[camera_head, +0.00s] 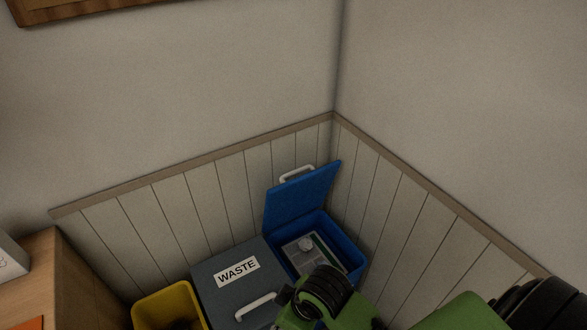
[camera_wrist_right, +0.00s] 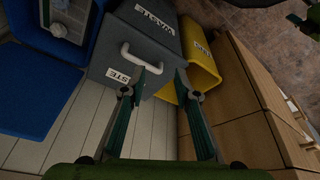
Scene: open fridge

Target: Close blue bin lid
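The blue bin (camera_head: 352,262) stands in the corner, with papers and a light round object inside. Its blue lid (camera_head: 300,198) is open, tilted up and back near the wall, with a white handle (camera_head: 297,174) on its top edge. In the right wrist view the open lid (camera_wrist_right: 32,100) is a blue panel at the left, with part of the blue bin (camera_wrist_right: 88,35) above it. My right gripper (camera_wrist_right: 160,75) is open and empty, its fingertips in front of the grey bin and apart from the lid. My left gripper is not in view.
A grey waste bin (camera_head: 212,283) with a shut lid and white handle stands left of the blue bin. A yellow bin (camera_head: 170,298) is further left, near a wooden cabinet (camera_head: 50,285). Panelled walls (camera_head: 395,215) close in behind and to the right.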

